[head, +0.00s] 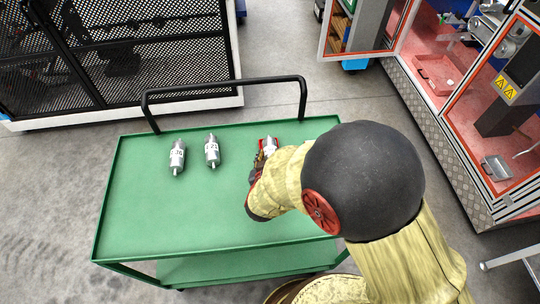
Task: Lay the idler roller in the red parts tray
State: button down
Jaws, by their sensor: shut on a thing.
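Three silver rollers with white labels are at the green cart's top. One roller (271,144) is at the right, and my gripper (264,150) is shut on it. My arm and gripper hide part of this roller, and I cannot tell whether it touches the cart top. The other two, a left roller (177,157) and a middle roller (212,151), lie apart from my gripper. The labels are too small to read surely. A red tray (436,76) lies inside the open machine cabinet at the upper right, far from my gripper.
The green cart (150,215) has a black handle rail (225,86) along its far edge. The cabinet (440,125) has a door frame (345,30) standing open. A grey block (495,167) sits inside it. A black mesh fence (120,55) stands behind left. Bare floor lies between cart and cabinet.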

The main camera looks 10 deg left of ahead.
jog(key=shift+f+b, duration=0.3)
jog(key=shift+f, duration=0.25)
dwell(0.4)
jog(key=c, duration=1.1)
grip_release()
jog(key=shift+c, duration=0.2)
jog(key=shift+f, duration=0.1)
jog(key=shift+s, duration=0.1)
jog(key=v, duration=1.2)
